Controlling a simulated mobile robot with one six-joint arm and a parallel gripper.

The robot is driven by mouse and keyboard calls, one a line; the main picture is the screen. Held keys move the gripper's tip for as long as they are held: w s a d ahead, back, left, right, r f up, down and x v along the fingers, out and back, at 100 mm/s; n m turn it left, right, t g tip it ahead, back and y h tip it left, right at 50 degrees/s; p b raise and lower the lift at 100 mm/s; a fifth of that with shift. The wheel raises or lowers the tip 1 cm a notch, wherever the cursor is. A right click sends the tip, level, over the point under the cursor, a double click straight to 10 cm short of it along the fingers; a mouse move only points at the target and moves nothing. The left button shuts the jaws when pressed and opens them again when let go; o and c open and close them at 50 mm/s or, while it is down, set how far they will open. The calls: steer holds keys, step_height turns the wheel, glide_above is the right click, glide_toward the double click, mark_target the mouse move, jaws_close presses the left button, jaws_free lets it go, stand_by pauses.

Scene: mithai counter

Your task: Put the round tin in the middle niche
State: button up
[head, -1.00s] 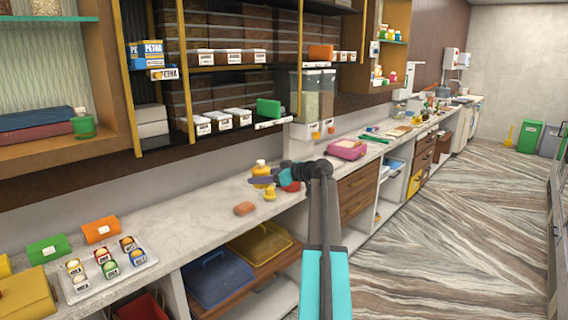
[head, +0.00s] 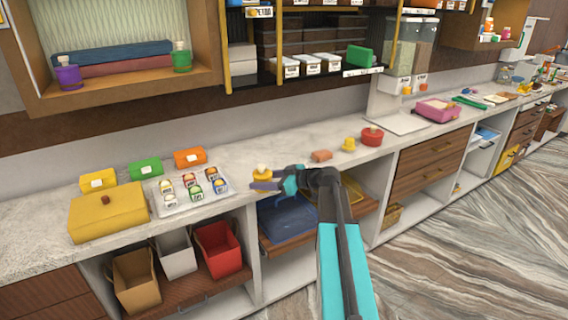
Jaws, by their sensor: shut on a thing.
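My gripper (head: 266,184) is shut on a small yellow round tin (head: 263,175) with a pale knob on top. It holds the tin upright near the counter's front edge, right of the white tray; whether the tin is clear of the counter is hard to tell. The wall cabinet niche at left (head: 120,99) holds folded blue and red cloths and two jars. A dark shelf niche (head: 320,79) right of it holds labelled boxes and a green box. Which niche is the middle one is not clear from this view.
The white tray (head: 158,206) holds several small labelled jars. A yellow box (head: 108,213) stands left of it. Open bins (head: 218,250) sit below the counter.

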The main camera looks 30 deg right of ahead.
steer(key=s+a+f+n+g+y, duration=0.1)
steer(key=s+a+f, duration=0.1)
steer(key=a, duration=0.5)
steer(key=s+a+f+n+g+y, duration=0.1)
steer(key=s+a+f, duration=0.2)
steer(key=s+a, duration=0.2)
steer(key=s+a+f+n+g+y, duration=0.1)
steer(key=s+a+f, duration=0.1)
steer(key=a, duration=0.8)
steer(key=shift+s+a+f+n, duration=0.2)
steer(key=shift+s+f+n, duration=0.15)
steer(key=shift+s, duration=0.5)
steer(key=shift+a, duration=0.1)
